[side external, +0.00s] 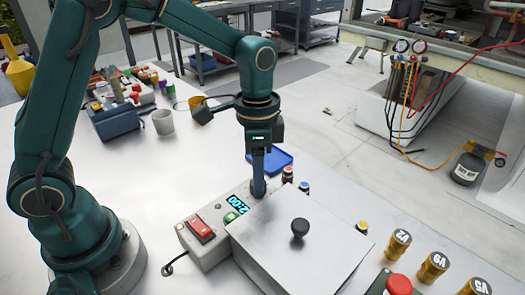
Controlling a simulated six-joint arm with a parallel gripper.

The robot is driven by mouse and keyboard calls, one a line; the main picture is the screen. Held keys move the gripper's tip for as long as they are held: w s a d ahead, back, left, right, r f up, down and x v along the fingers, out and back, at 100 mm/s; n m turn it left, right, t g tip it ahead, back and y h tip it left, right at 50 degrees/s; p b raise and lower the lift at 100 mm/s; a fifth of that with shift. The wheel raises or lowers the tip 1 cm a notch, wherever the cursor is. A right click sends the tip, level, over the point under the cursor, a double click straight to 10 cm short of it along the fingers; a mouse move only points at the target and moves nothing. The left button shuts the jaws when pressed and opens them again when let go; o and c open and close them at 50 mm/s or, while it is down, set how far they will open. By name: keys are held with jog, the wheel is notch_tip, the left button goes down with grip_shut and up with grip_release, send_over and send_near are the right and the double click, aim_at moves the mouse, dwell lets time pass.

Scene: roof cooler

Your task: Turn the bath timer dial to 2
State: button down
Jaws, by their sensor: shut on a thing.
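The bath (215,240) is a light box with a metal lid (300,255) that has a black knob (300,228). Its control panel carries a red rocker switch (200,229), a green button (231,217) and a lit display (238,204) that appears to read 2:00. My gripper (258,187) points straight down at the far end of this panel, beside the display. It is shut on the timer dial, which the fingers almost wholly hide. The dial's pointer and marks cannot be made out.
A blue tray (271,161) and small capped vials (287,174) stand just behind the bath. Gold numbered cans (398,243) and a red-topped item (398,285) are at the right. The table's left middle is clear.

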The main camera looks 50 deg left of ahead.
dwell(0.3)
jog(key=c, duration=0.5)
grip_release()
jog(key=shift+w+a+r, duration=0.1)
jog(key=shift+r, duration=2.5)
